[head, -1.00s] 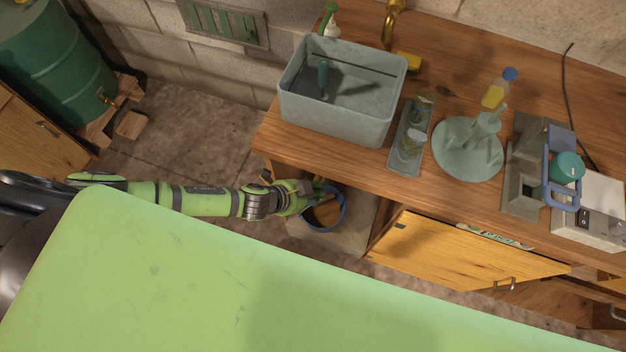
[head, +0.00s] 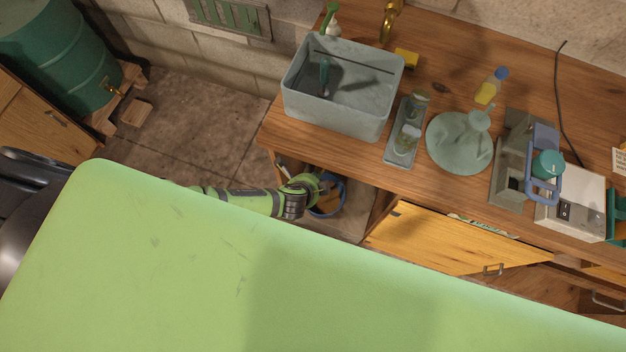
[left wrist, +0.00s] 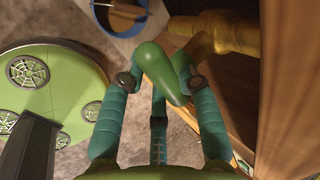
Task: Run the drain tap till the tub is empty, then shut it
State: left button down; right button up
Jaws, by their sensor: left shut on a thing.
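The drain tap shows in the left wrist view as a brass body (left wrist: 232,33) with a smooth green handle (left wrist: 158,70). My left gripper (left wrist: 160,88) is shut on this handle, its teal fingers on either side. In the head view my left gripper (head: 308,188) is under the counter's front edge, beside the bucket, and the tap is hidden. The grey tub (head: 337,110) stands on the counter above; I cannot tell whether liquid is in it. The blue-rimmed bucket (head: 341,201) is below; its rim also shows in the left wrist view (left wrist: 103,18). No stream is discernible. My right gripper is out of view.
The wooden counter (head: 310,145) holds a narrow tray (head: 392,157) with jars, a round glass-like piece (head: 448,150) and a machine (head: 575,200). A cabinet door (head: 450,240) hangs open right of the bucket. A green barrel (head: 60,55) stands at the far left.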

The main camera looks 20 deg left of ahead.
pick_arm(q)
jog(key=shift+a, duration=0.1)
jog(key=c, duration=0.9)
grip_release()
jog(key=v, duration=1.2)
